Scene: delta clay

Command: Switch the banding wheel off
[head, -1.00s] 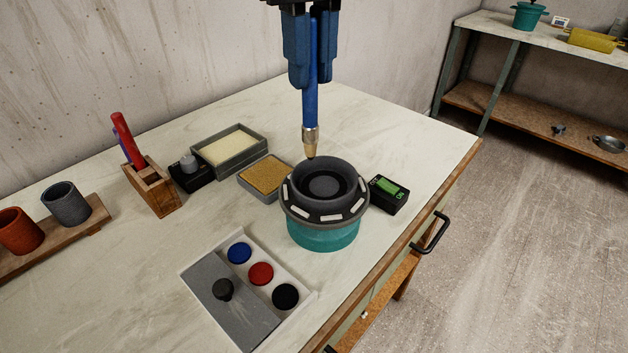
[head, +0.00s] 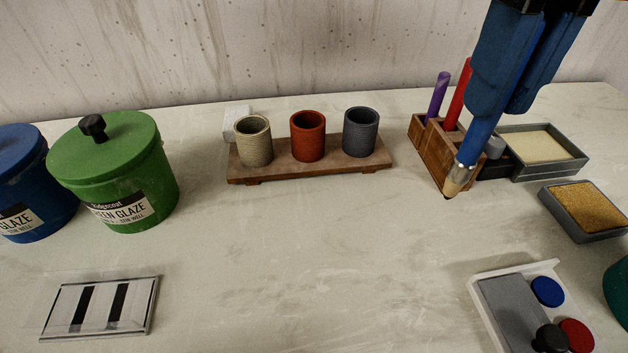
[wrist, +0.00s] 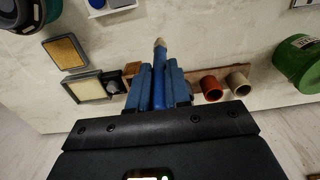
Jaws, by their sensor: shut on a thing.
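The banding wheel (head: 619,290) shows only as a teal sliver at the right edge of the head view. Part of it also shows at the top left of the wrist view (wrist: 14,17). The black box with the green ON face is out of view now. My gripper (head: 505,108) is shut on a blue brush (head: 479,142), which points down with its pale tip in front of the wooden holder. In the wrist view the brush (wrist: 159,75) sits between the two blue fingers.
The wooden holder (head: 434,155) has a purple and a red stick. Two grey trays (head: 543,145) (head: 585,210) lie right of it. Three cups stand on a wooden board (head: 280,172). Green (head: 125,170) and blue glaze pots stand left. The middle table is clear.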

